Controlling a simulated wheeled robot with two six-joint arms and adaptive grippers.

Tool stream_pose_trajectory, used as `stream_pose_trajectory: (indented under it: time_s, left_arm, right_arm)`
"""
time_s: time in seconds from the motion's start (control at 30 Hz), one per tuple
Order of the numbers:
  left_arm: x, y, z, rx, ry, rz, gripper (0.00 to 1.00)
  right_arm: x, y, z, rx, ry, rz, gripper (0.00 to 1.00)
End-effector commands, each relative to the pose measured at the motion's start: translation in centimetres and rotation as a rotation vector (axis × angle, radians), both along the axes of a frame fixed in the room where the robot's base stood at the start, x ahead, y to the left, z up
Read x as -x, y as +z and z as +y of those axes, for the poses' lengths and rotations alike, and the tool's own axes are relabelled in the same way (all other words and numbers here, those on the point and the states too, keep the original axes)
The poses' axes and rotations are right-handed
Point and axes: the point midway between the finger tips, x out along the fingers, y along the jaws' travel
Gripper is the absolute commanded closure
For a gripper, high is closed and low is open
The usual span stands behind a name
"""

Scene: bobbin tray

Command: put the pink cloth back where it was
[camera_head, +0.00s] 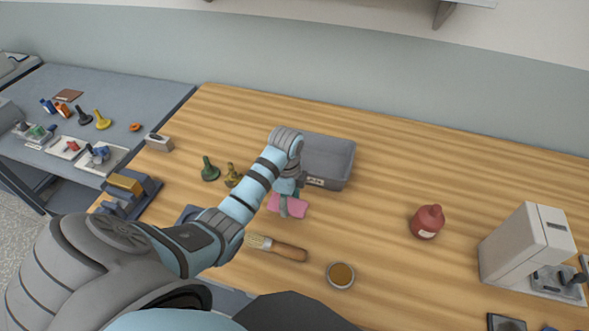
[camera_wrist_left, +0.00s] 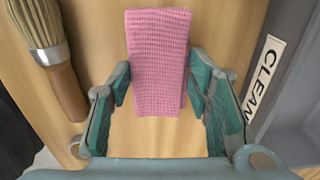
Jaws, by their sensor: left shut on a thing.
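The pink cloth (camera_head: 293,207) is a folded, waffle-textured rectangle in front of the grey bin (camera_head: 338,162), over the wooden table. In the left wrist view the cloth (camera_wrist_left: 158,50) lies between the fingers of my left gripper (camera_wrist_left: 160,78), which is shut on it. In the head view my left gripper (camera_head: 284,206) reaches down onto the cloth and hides part of it. I cannot tell whether the cloth touches the table. The bin's label (camera_wrist_left: 263,75) reads "CLEAN" in the left wrist view. My right gripper is not in view.
A brush (camera_head: 285,250) lies in front of the cloth. A small round dish (camera_head: 341,275) and a red bottle (camera_head: 427,222) stand to the right, a white machine (camera_head: 525,250) farther right. A green piece (camera_head: 209,170) stands left. The back right table is clear.

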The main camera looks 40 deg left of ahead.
Motion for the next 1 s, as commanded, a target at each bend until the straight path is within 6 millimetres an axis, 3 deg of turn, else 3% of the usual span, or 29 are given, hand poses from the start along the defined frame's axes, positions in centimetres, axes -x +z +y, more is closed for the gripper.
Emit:
stream_pose_trajectory:
  time_s: [0.13, 0.47, 0.5, 0.6, 1.0]
  left_arm:
    - [0.5, -2.8, 0.5, 0.001, 0.013, 0.005, 0.81]
    - [0.5, -3.4, 0.6, 0.0, 0.014, 0.001, 0.81]
    - [0.5, -3.5, 0.6, 0.001, 0.014, 0.002, 0.53]
    - [0.5, -3.4, 0.6, 0.0, 0.014, 0.001, 0.37]
    - [0.4, -3.0, 0.6, 0.001, 0.013, -0.001, 0.34]
  right_arm:
    - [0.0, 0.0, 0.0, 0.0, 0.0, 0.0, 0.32]
    - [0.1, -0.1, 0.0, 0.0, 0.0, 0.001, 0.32]
    - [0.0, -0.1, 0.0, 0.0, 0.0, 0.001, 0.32]
    - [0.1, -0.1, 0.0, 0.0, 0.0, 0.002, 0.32]
    - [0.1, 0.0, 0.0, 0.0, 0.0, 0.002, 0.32]
